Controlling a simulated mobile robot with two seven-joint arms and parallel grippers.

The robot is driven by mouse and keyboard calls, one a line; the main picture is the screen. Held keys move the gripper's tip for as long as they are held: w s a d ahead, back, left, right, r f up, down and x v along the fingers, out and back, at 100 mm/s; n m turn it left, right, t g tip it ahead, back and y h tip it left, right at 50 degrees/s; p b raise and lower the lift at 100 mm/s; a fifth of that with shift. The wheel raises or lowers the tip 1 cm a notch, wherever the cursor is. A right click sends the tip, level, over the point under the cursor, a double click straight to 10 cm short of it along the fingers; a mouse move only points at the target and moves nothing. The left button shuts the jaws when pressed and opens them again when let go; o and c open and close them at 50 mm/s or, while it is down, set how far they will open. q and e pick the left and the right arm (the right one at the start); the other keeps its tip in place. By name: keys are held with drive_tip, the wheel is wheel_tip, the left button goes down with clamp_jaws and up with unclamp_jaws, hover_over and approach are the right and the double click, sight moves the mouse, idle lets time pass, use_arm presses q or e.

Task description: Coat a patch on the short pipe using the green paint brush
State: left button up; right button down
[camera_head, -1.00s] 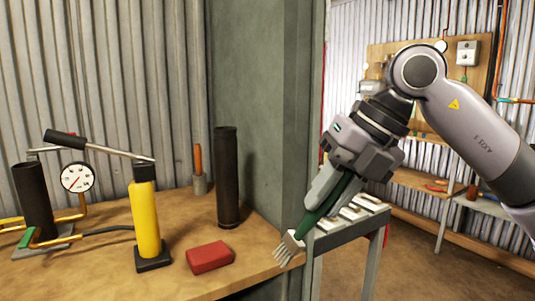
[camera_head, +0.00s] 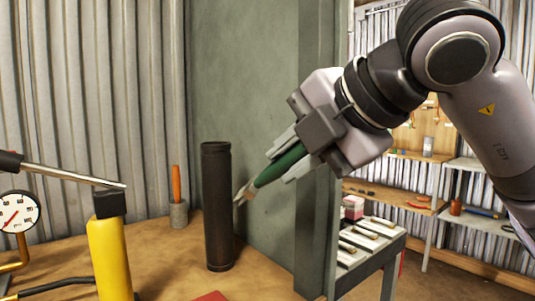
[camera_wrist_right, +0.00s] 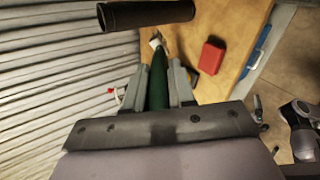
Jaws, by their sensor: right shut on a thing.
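The short pipe (camera_head: 217,208) is a dark upright cylinder standing on the wooden bench near the green-grey wall. In the right wrist view the pipe (camera_wrist_right: 150,14) lies across the top. My right gripper (camera_head: 286,158) is shut on the green paint brush (camera_head: 280,166), held tilted with its bristles down and left. The bristle end is just right of the pipe, close to its side; I cannot tell whether it touches. In the right wrist view the brush (camera_wrist_right: 157,85) sits between the fingers and points toward the pipe. My left gripper is not in view.
A yellow cylinder (camera_head: 109,255) with a lever and a gauge (camera_head: 18,212) stand at the left. An orange-handled tool sits in a grey holder (camera_head: 179,213) behind the pipe. A red block (camera_wrist_right: 212,56) lies on the bench. A rack (camera_head: 365,240) stands right of the wall post.

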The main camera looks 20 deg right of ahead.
sight(261, 175)
drive_tip(key=shift+w+a+r, duration=0.1)
drive_tip(key=shift+w, duration=0.25)
drive_tip(key=shift+w+a+p, duration=0.25)
drive_tip(key=shift+w+p, duration=0.3)
drive_tip(key=shift+p, duration=0.05)
drive_tip(key=w+p, duration=0.1)
drive_tip(key=w+a, duration=0.1)
drive_tip(key=w, duration=0.1)
drive_tip(key=shift+a+p, duration=0.1)
drive_tip(key=shift+p, duration=0.3)
drive_tip(key=shift+w+a, duration=0.15)
drive_tip(key=shift+w, duration=0.35)
